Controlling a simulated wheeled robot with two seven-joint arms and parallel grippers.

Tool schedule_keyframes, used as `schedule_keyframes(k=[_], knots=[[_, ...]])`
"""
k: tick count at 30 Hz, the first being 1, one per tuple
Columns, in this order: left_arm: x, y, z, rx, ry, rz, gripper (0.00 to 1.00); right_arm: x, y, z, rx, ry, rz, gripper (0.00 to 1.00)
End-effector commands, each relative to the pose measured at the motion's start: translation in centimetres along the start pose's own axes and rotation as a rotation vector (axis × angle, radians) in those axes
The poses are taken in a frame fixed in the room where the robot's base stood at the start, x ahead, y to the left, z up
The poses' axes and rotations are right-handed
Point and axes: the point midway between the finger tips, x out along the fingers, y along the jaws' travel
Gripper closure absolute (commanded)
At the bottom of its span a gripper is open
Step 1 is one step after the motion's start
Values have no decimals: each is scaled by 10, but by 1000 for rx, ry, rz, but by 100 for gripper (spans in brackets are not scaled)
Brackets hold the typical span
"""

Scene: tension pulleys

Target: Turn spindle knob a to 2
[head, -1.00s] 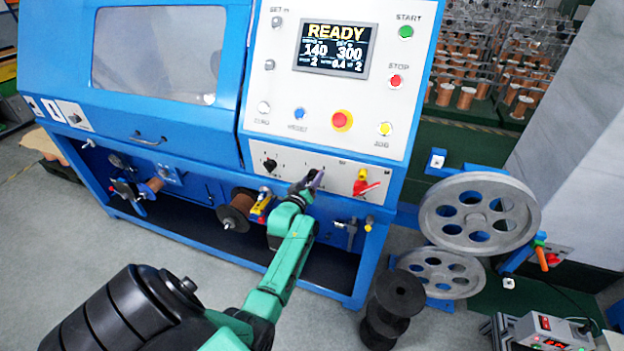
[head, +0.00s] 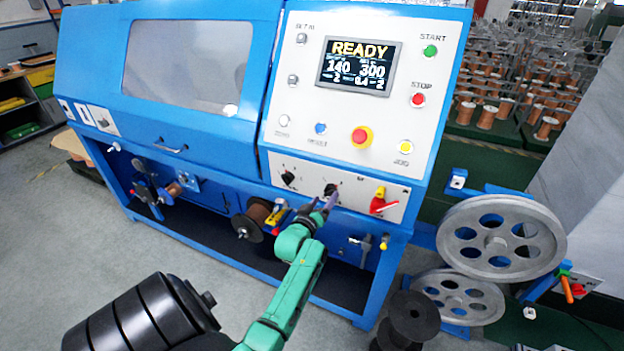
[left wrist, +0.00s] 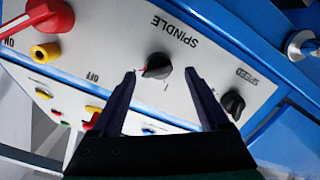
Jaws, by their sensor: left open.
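The black spindle knob (head: 331,190) sits on the white lower strip of the blue machine's front. In the left wrist view the knob (left wrist: 157,66) stands beside the upside-down word SPINDLE, with a red mark on its left side. My left gripper (head: 322,204) is open in front of and just below the knob. In the left wrist view its two dark fingers (left wrist: 160,74) are spread to either side of the knob, with clear gaps. Contact does not show. The dial figures are too small to read surely. My right gripper is not in view.
A second black knob, marked SPEED (left wrist: 232,104), sits beside the spindle knob; it also shows in the head view (head: 288,177). A red switch handle (head: 383,205) lies to the right. The display (head: 358,66) reads READY. A copper spool (head: 254,218) hangs below.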

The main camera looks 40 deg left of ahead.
Motion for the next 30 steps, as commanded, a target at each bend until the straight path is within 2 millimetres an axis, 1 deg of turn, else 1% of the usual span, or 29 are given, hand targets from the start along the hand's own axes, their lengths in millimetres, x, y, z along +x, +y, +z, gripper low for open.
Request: schedule_keyframes(k=[1,5,6,9,12,16,30], knots=[[-12,-1,3,0,-3,-1,22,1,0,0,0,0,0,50],[-49,-3,3,0,-4,-3,22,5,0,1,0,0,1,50],[-61,-4,3,-1,-5,-5,22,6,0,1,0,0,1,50],[-86,-4,3,0,-5,-6,22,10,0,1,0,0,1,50],[-104,-4,3,0,-6,-5,22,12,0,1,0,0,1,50],[-112,-3,2,-1,-4,-4,22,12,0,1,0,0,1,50],[-112,-2,1,0,-4,-3,22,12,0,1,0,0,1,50]])
